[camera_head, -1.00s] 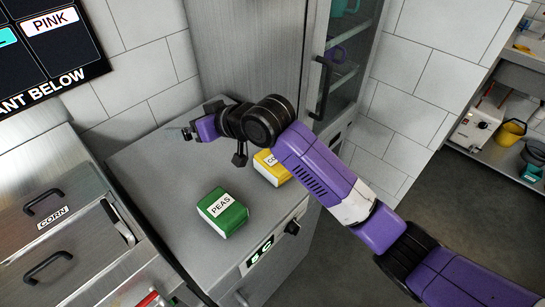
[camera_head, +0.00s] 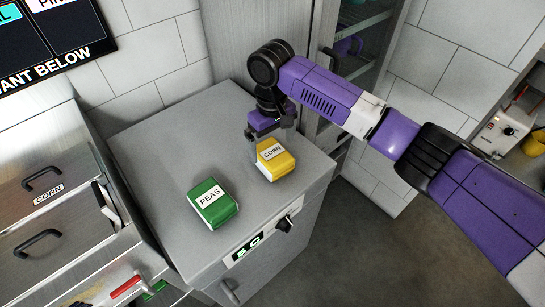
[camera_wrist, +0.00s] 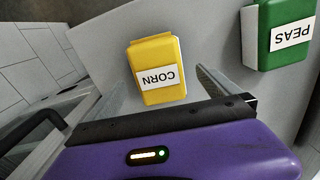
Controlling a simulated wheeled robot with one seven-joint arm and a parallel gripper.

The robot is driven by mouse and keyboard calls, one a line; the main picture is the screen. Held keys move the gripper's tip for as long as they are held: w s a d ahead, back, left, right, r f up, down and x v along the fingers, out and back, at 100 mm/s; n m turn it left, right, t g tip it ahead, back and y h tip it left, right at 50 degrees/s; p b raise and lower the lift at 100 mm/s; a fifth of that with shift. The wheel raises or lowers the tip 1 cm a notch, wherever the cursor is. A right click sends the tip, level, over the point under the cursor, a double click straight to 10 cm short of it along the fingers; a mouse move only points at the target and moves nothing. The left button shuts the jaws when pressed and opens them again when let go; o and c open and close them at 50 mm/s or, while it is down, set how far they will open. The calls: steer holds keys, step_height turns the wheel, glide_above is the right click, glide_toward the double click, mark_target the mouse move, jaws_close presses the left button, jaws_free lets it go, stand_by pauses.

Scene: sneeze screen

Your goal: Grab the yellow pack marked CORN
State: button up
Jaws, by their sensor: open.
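The yellow pack marked CORN (camera_head: 275,160) lies on the grey metal top, label up. In the wrist view the yellow pack (camera_wrist: 157,66) is ahead of my gripper (camera_wrist: 160,88), its near end between the two spread fingers, with the label upside down. My gripper (camera_head: 268,143) points down at the pack's far side in the head view. It is open and holds nothing. Whether a finger touches the pack I cannot tell.
A green pack marked PEAS (camera_head: 213,204) lies to the left of the yellow pack; it also shows in the wrist view (camera_wrist: 280,35). The grey metal top (camera_head: 165,150) is otherwise clear. A steel drawer unit labelled CORN (camera_head: 45,215) stands at the left, a glass-door cabinet (camera_head: 350,40) behind.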

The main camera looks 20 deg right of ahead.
mark_target(273, 152)
step_height(273, 152, down, 6)
steer(key=shift+w+d+f+p, duration=0.15)
steer(key=shift+f+p, duration=0.05)
steer(key=shift+p, duration=0.4)
steer(key=c, duration=2)
steer(key=shift+o, duration=0.2)
steer(key=shift+r, duration=0.1)
step_height(273, 152, up, 20)
steer(key=b, duration=0.1)
steer(key=shift+b, duration=0.4)
